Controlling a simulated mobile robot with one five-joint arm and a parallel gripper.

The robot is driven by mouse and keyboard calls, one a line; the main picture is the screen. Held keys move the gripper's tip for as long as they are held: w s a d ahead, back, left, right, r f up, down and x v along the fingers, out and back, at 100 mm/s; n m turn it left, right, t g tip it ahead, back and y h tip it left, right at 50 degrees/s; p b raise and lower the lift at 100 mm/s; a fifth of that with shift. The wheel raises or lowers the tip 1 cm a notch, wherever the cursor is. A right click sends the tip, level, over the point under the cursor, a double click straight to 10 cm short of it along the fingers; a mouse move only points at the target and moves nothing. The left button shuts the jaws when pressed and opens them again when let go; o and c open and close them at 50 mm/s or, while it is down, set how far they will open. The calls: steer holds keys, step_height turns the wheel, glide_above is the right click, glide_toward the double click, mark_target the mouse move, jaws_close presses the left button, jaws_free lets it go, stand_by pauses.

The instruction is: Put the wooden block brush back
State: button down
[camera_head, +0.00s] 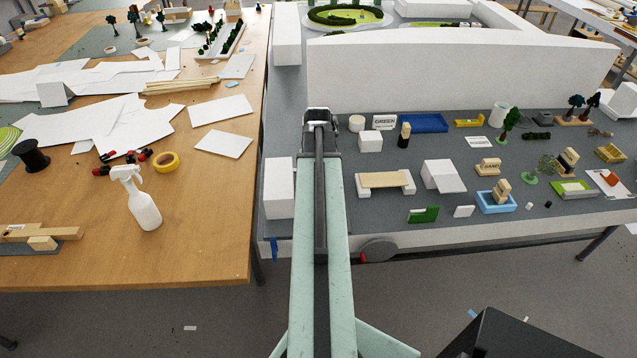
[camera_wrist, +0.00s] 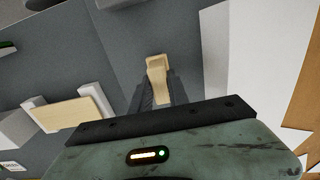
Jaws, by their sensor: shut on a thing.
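My gripper (camera_head: 320,122) is over the left part of the grey model table, between a white block and a small plank bench. In the wrist view my gripper (camera_wrist: 159,90) is shut on a light wooden block (camera_wrist: 157,65), which appears to be the wooden block brush. Its pale wooden end sticks out past the dark fingers. No bristles show, and the held piece is hidden in the head view. The gap between it and the table cannot be told.
The white block (camera_head: 280,188) stands left of my arm; the bench (camera_head: 385,180) is on its right. A long white wall (camera_head: 460,75) rises behind. A wooden table (camera_head: 215,250) holds a spray bottle (camera_head: 143,208).

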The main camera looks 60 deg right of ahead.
steer(key=shift+f, duration=0.2)
steer(key=c, duration=1.2)
jaws_free()
step_height(320, 180, up, 8)
steer(key=p, duration=0.7)
steer(key=shift+p, duration=0.35)
steer(key=shift+f, duration=0.1)
